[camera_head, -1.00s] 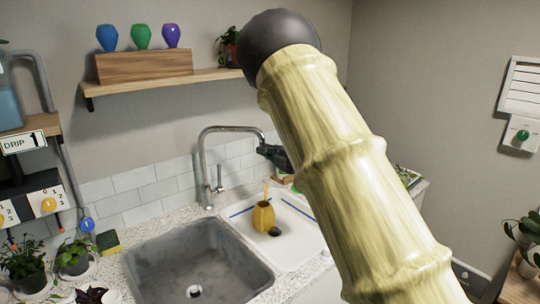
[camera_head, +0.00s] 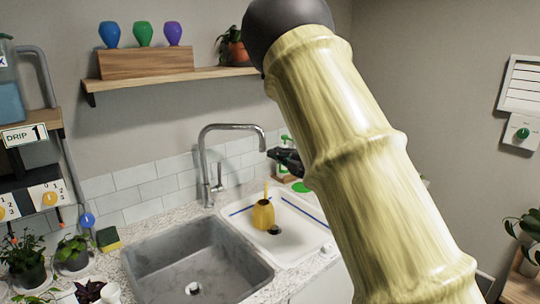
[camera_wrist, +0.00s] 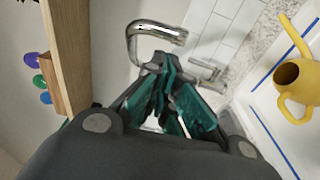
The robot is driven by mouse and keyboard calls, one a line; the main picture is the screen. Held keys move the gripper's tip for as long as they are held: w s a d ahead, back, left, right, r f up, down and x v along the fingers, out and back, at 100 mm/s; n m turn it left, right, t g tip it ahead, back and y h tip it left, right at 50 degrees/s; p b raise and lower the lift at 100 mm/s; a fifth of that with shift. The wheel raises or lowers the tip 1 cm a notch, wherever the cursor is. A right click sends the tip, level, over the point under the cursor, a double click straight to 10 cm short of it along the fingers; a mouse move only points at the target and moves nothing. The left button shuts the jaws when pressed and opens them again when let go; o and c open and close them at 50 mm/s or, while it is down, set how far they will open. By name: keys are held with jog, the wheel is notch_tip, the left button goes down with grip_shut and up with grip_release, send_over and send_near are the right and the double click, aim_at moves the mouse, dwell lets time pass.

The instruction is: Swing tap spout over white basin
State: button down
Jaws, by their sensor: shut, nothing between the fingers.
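The chrome tap (camera_head: 203,165) stands behind the sinks. Its spout (camera_head: 240,127) arches right and its tip hangs toward the white basin (camera_head: 292,236); exactly what the tip is over is hard to judge. My gripper (camera_head: 275,155) is shut and empty, just right of the spout tip, with a small gap in the head view. In the wrist view the shut teal-padded fingers (camera_wrist: 168,85) point up toward the spout (camera_wrist: 158,27), below its bend. Contact cannot be told there.
A yellow watering can (camera_head: 263,215) stands in the white basin. The grey sink (camera_head: 150,262) is to its left. A wooden shelf (camera_head: 160,78) with a plant and coloured vases is above. A green-labelled bottle (camera_head: 286,143) stands behind my gripper.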

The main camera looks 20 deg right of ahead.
jog(key=b+v, duration=0.1)
jog(key=v, duration=0.5)
jog(key=shift+f, duration=0.2)
